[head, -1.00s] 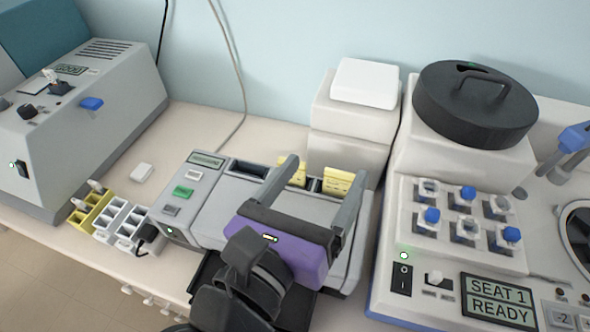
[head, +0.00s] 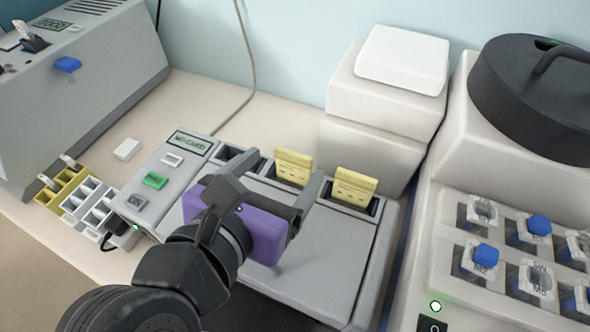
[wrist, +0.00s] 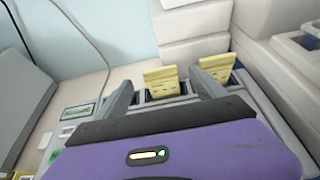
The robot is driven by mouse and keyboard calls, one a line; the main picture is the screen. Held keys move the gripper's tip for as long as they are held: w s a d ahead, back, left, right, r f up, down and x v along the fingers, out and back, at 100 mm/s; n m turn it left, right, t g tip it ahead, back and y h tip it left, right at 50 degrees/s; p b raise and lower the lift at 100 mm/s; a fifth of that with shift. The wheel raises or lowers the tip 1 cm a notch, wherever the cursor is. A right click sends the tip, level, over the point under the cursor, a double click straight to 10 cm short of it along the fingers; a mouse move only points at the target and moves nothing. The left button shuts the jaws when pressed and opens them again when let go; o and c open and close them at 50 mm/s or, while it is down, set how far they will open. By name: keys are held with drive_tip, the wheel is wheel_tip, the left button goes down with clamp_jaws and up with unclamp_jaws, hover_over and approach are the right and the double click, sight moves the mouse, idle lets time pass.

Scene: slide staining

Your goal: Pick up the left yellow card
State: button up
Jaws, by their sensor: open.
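The left yellow card (head: 293,167) stands upright in the middle slot at the back of the grey machine. The right yellow card (head: 355,187) stands in the slot to its right. My gripper (head: 284,166) is open and empty, with its purple body over the machine top and its fingers pointing to the back. In the wrist view the left card (wrist: 162,82) appears between my two fingers, beyond their tips. The right card (wrist: 217,67) lies just right of my right finger, which partly covers it. I see no contact with either card.
The machine's left slot (head: 238,157) looks empty. Its display (head: 190,142) reads "NO CARD". White stacked boxes (head: 385,110) stand close behind the right card. A large white machine (head: 450,215) stands at right, and yellow and white racks (head: 75,200) at left.

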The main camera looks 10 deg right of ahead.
sight(292, 156)
drive_tip(key=x, duration=0.5)
drive_tip(key=shift+w+d+r, duration=0.1)
drive_tip(key=shift+w+r, duration=0.05)
drive_tip(key=shift+r, duration=0.05)
clamp_jaws()
